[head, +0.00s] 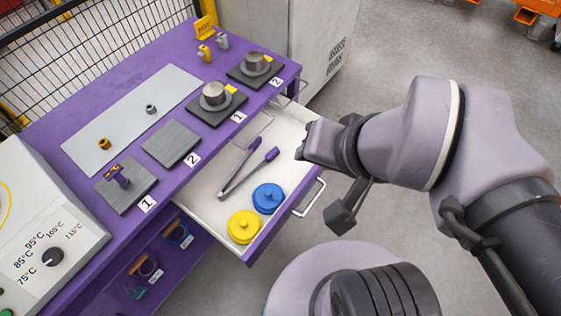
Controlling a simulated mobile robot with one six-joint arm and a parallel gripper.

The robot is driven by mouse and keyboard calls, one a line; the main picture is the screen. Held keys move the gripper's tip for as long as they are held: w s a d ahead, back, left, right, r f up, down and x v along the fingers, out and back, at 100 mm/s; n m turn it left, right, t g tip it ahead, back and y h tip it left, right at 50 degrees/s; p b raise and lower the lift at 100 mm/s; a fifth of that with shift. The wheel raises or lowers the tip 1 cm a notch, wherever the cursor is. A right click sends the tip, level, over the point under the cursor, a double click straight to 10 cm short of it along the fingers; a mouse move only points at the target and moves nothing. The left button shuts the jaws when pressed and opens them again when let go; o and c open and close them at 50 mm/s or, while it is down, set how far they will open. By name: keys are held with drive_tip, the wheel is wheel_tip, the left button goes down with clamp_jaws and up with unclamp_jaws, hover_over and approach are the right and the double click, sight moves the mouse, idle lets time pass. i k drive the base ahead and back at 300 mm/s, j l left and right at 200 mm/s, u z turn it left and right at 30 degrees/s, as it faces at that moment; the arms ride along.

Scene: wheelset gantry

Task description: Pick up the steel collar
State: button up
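A small grey steel collar (151,109) lies on the light grey mat (128,112) on the purple bench top. A similar brass-coloured collar (104,143) lies on the same mat, nearer and to the left. My gripper (308,143) is over the right side of the open drawer, well to the right of the steel collar and apart from it. It is seen from behind and the side, so its fingers are not clear and I cannot tell if they are open.
The open drawer (190,207) holds purple-handled tongs (240,167), a blue lidded disc (268,197) and a yellow one (244,227). Dark pads with steel cylinders (214,93) stand on the bench's right.

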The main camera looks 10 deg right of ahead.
sight(150, 108)
drive_tip(key=j+u, duration=0.15)
drive_tip(key=j, duration=0.65)
drive_tip(key=i+j+u, duration=0.1)
drive_tip(key=j, duration=0.7)
drive_tip(key=i+j, duration=0.15)
drive_tip(key=j+u, duration=0.05)
drive_tip(key=j, duration=0.05)
